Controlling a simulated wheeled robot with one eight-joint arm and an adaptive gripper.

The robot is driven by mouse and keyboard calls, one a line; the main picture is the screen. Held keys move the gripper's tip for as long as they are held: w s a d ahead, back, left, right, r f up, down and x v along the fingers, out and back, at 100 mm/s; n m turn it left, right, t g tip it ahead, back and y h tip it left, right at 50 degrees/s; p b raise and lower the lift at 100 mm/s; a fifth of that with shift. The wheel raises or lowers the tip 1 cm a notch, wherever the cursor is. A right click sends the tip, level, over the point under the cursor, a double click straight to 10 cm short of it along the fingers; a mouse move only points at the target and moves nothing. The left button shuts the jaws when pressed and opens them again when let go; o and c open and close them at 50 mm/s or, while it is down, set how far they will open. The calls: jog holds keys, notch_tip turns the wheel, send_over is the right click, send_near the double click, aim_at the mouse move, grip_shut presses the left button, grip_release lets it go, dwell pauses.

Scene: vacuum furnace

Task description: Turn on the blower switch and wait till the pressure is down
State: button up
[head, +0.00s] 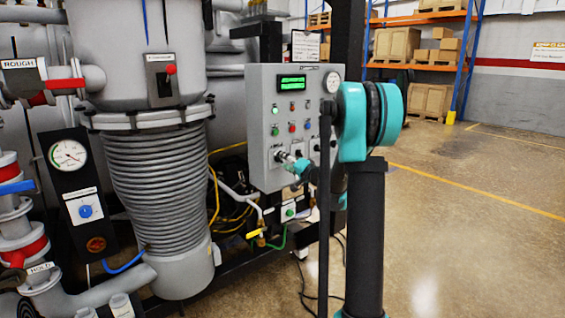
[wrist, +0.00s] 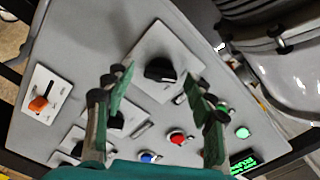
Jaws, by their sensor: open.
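The grey control panel (head: 262,120) stands in the middle of the head view, with switches, buttons and a lit green display (head: 292,83). In the head view my gripper (head: 285,158) is at the panel's lower left. In the wrist view my gripper (wrist: 158,84) is open, its green-padded fingers on either side of a black rotary knob (wrist: 160,69) on a pale plate. I see no clear contact with the knob. I cannot read which switch is the blower's. A round white gauge (head: 68,154) is on a black plate at left; its value is too small to read.
An orange-handled switch (wrist: 40,103), a red button (wrist: 177,138) and a blue button (wrist: 148,157) sit near my fingers. A ribbed grey vessel (head: 155,185) stands left of the panel, with cables and hoses below. The floor (head: 460,230) at right is clear.

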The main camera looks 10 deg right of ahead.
jog(key=shift+w+a, duration=0.25)
jog(key=shift+w, duration=0.1)
jog(key=shift+c, duration=0.3)
jog(key=c, duration=1.1)
jog(key=shift+m, duration=0.4)
jog(key=m, duration=0.5)
jog(key=shift+m, duration=0.3)
jog(key=m, duration=0.5)
jog(key=shift+m, duration=0.3)
